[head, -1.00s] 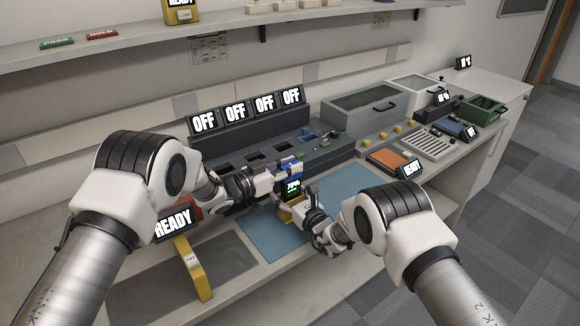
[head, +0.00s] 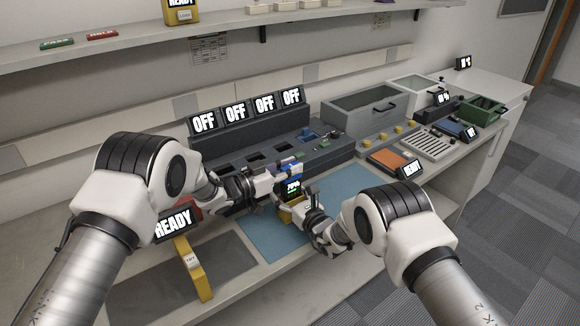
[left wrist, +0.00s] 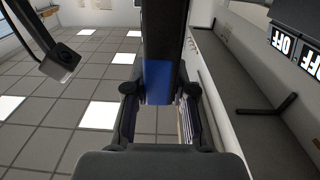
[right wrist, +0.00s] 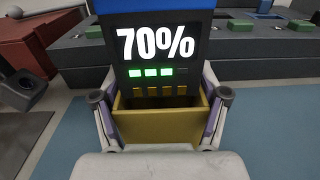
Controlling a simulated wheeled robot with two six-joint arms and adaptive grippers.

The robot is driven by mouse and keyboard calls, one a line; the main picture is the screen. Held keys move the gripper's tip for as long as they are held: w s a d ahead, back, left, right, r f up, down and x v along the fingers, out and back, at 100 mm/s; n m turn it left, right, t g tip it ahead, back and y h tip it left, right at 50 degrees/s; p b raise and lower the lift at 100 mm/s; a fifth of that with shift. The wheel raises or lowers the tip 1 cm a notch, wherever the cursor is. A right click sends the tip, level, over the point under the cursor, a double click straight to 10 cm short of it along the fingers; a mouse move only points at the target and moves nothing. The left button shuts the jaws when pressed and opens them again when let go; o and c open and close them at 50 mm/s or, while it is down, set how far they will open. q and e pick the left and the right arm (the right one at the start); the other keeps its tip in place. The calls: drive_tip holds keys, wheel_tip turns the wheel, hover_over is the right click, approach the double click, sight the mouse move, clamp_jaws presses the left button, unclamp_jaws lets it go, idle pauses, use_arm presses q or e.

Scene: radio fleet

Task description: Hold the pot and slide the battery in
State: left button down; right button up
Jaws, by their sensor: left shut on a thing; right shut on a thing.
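The battery (head: 292,187) is a dark block with a blue end and a lit screen. In the right wrist view the battery (right wrist: 160,55) shows 70% and green bars. My left gripper (head: 284,174) is shut on it from above; the left wrist view shows its blue part (left wrist: 158,82) between the fingers. The pot (head: 288,214) is a yellow open-topped box. My right gripper (right wrist: 160,112) is shut on the pot (right wrist: 155,128), one finger on each side. The battery stands upright at the pot's mouth, its lower end behind the front wall. How deep it sits is hidden.
A blue mat (head: 262,236) lies below the grippers. Behind is a dark charger bank (head: 232,168) with several OFF screens. A yellow tester-like piece (head: 193,268) and a READY screen (head: 173,223) are at left. An orange pad (head: 385,162) and trays are at right.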

sight(282, 190)
use_arm(q)
drive_tip(key=shift+f, duration=3.05)
drive_tip(key=shift+f, duration=0.3)
drive_tip(key=shift+f, duration=0.1)
drive_tip(key=c, duration=0.9)
unclamp_jaws()
wheel_tip(282, 190, up, 10)
